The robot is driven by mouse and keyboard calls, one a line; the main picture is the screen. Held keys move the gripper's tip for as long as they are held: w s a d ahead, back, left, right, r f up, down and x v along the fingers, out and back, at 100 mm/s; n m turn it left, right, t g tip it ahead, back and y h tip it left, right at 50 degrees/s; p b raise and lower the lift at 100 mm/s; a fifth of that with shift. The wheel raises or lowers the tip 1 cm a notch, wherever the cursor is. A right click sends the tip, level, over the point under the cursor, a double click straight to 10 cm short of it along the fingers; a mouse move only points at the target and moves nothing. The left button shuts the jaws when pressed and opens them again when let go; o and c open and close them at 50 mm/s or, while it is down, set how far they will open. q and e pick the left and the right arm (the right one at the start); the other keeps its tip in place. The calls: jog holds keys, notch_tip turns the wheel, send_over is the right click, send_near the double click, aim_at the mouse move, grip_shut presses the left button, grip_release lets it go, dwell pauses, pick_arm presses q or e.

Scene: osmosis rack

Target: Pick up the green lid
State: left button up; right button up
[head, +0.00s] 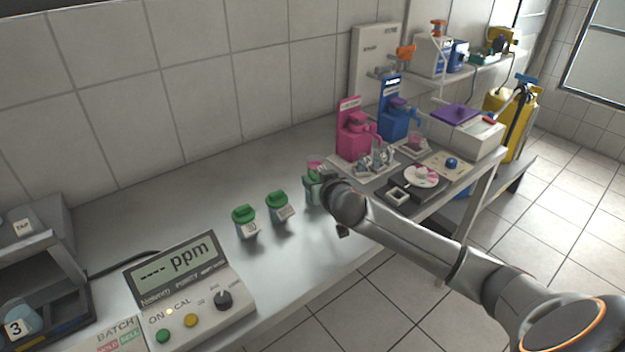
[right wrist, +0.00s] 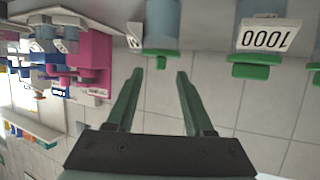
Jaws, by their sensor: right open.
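Three small jars with green lids stand in a row on the steel bench: one with its green lid (head: 245,213) at left, one with its green lid (head: 276,199) in the middle, and a third jar (head: 313,191) at right, partly covered by my right gripper (head: 326,182). In the right wrist view, which is upside down, my right gripper (right wrist: 171,72) is open and empty. A green lid (right wrist: 162,58) on a pale blue jar lies just beyond its fingertips. Another green lid (right wrist: 248,66) sits on a jar labelled 1000. My left gripper is not in view.
A ppm meter (head: 188,290) stands at front left, beside a dark rack (head: 40,265). A pink dispenser (head: 355,135) and a blue dispenser (head: 393,112) stand behind my right arm. Bare bench (head: 165,215) lies left of the jars.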

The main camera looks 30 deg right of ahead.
aim_at(312, 173)
jog(key=shift+x, duration=2.6)
jog(key=shift+r, duration=0.1)
jog(key=shift+c, duration=0.3)
grip_shut()
